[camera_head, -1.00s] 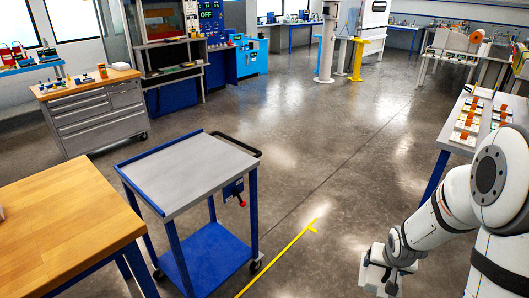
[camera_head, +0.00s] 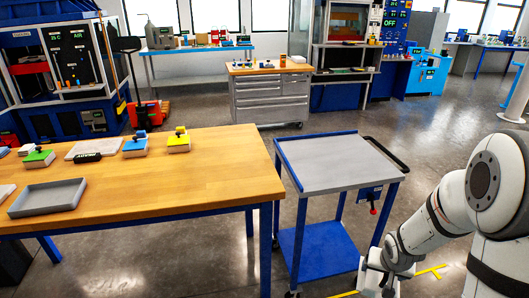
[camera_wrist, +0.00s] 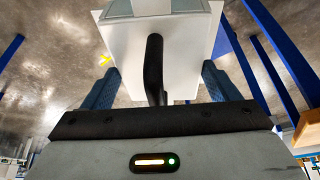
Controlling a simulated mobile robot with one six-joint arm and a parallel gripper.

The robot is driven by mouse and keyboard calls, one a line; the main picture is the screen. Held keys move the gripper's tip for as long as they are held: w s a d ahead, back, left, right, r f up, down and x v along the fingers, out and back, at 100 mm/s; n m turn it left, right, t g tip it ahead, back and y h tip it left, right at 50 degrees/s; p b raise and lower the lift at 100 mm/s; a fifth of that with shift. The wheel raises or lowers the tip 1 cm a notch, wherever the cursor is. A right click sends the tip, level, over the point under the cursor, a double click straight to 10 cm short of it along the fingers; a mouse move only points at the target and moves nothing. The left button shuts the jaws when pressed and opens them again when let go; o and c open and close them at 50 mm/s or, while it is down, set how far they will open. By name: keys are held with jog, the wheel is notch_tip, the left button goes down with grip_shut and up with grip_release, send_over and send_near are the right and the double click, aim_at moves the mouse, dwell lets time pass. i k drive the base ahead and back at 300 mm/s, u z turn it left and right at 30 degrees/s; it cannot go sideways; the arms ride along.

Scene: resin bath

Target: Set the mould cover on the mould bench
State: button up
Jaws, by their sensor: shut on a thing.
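My gripper (camera_wrist: 160,82) is shut on the mould cover (camera_wrist: 185,35), a white, box-like piece with a dark handle, in the wrist view. The handle rises between the two blue fingers; their exact contact is hard to see. In the head view, my gripper (camera_head: 380,272) is low at the right, beside the grey-topped trolley, and the white cover shows only partly. A wooden-topped bench (camera_head: 225,168) stands at the left, bearing a grey tray (camera_head: 48,197) and green-, blue- and yellow-topped blocks. I cannot tell for sure that this is the mould bench.
The blue-framed trolley (camera_head: 335,165) stands between the wooden bench and my arm. A grey drawer cabinet (camera_head: 270,98) stands behind it. A pale slab (camera_head: 93,149) and a black-handled item lie among the blocks. The bench's right end is bare. Open floor lies behind the trolley.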

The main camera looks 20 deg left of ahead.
aim_at(123, 187)
jog(key=u, duration=0.1)
jog(key=i, duration=0.25)
jog(key=u, duration=2.1)
